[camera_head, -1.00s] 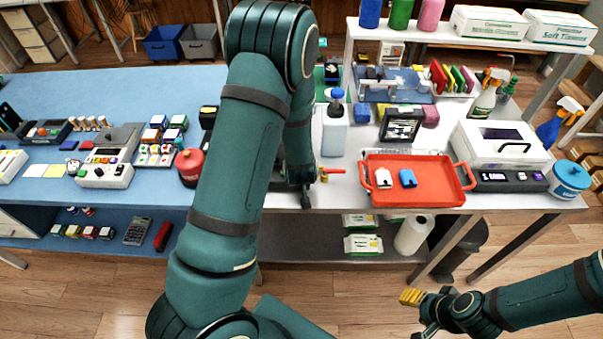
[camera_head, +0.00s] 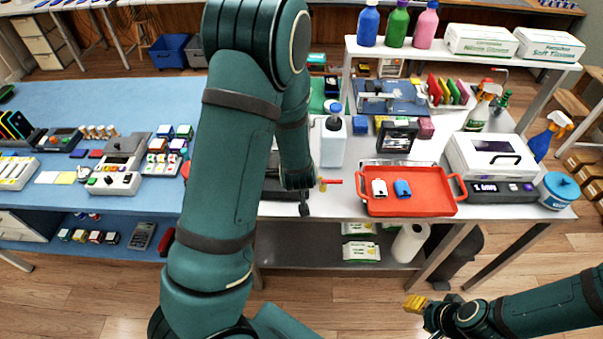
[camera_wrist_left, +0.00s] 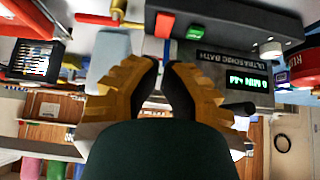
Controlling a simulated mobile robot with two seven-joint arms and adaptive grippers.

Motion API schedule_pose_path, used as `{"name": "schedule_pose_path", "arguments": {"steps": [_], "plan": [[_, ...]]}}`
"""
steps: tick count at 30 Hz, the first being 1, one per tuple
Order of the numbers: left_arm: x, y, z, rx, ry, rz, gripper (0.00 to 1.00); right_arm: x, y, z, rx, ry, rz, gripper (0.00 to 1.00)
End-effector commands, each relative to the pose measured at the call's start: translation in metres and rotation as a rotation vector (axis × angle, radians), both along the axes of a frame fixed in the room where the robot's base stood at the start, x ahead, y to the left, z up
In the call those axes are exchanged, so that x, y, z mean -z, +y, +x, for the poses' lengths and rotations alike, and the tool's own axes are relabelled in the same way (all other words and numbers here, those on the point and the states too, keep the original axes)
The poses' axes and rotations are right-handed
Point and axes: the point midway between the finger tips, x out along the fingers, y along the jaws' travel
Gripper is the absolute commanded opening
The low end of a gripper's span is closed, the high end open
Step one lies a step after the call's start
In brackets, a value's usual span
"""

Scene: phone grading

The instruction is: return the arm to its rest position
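My left arm (camera_head: 220,180) is dark green and rises large through the middle of the head view, bent at the elbow with its forearm pointing down behind. Its fingers are hidden there. My right arm comes in at the lower right of the head view. Its gripper (camera_head: 414,303) has yellow fingertips over the floor; their spread is unclear.
A red tray (camera_head: 440,190) holding a white and a blue piece is right of my left forearm. A red-handled brass valve (camera_head: 322,184) and a white bottle (camera_head: 333,145) stand close beside the forearm. A blue table (camera_head: 60,110) with devices is at left.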

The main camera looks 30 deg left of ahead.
Motion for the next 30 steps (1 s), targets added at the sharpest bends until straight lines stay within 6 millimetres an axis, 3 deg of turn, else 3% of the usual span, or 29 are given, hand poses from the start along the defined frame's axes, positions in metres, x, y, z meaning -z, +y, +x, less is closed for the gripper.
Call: {"name": "schedule_pose_path", "arguments": {"steps": [6, 17, 20, 23, 27, 30], "plan": [[-0.020, -0.014, -0.021, 0.002, -0.001, 0.000, 0.00, -0.007, -0.001, 0.000, 0.001, 0.000, 0.001, 0.47], [-0.022, -0.018, -0.028, 0.003, 0.003, -0.002, 0.00, -0.008, -0.001, 0.000, 0.001, 0.000, 0.001, 0.47], [-0.006, -0.029, -0.032, 0.036, 0.032, -0.023, 0.00, -0.003, -0.001, -0.001, 0.000, 0.001, 0.001, 0.47], [0.030, -0.056, -0.044, 0.110, 0.099, -0.083, 0.00, 0.007, 0.000, -0.002, -0.001, 0.004, 0.001, 0.47], [0.088, -0.112, -0.074, 0.252, 0.218, -0.220, 0.00, 0.024, 0.000, -0.004, -0.005, 0.009, 0.000, 0.47], [0.118, -0.153, -0.098, 0.344, 0.290, -0.329, 0.00, 0.034, 0.001, -0.005, -0.007, 0.012, -0.001, 0.47]]}}
